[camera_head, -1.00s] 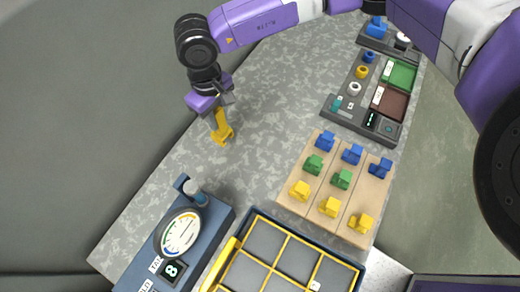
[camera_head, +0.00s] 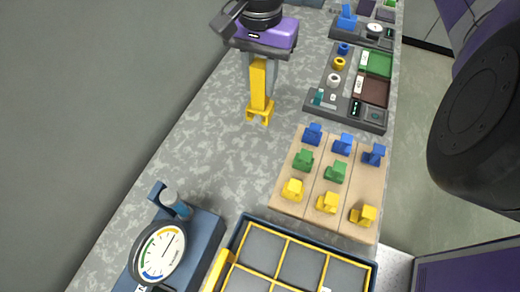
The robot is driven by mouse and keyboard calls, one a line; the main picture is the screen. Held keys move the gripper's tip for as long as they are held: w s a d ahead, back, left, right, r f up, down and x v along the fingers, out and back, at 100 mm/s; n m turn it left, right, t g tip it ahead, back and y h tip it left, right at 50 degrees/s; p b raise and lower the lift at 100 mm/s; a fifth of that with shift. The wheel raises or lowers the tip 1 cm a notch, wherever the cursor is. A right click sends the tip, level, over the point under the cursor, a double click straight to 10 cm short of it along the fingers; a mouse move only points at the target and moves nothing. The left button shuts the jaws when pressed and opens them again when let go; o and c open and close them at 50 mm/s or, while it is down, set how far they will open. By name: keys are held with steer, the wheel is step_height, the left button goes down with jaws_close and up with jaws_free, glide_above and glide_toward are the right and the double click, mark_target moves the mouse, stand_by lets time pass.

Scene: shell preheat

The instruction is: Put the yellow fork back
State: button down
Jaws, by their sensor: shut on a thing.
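My gripper (camera_head: 258,62) is at the upper middle of the head view, pointing down. It is shut on the yellow fork (camera_head: 260,92), which hangs upright with its forked end down. The fork's lower end is over the grey speckled bench top (camera_head: 215,140); I cannot tell whether it touches the bench or hangs just above it. The top of the fork is hidden between the fingers.
A wooden board (camera_head: 332,185) carries several blue, green and yellow pieces. A yellow-edged grid tray (camera_head: 297,240) is at the front. A blue gauge unit (camera_head: 195,240) stands at front left. A dark panel (camera_head: 350,95) with coloured rings lies beyond the board. The left-middle bench is clear.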

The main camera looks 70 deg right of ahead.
mark_target(261, 106)
step_height(261, 106, down, 19)
steer(key=p, duration=0.2)
steer(key=shift+f, duration=0.15)
steer(key=shift+f, duration=0.2)
steer(key=c, duration=1.1)
jaws_free()
steer(key=shift+r, duration=0.15)
step_height(261, 106, up, 12)
steer(key=shift+r+b, duration=0.1)
steer(key=shift+b, duration=0.5)
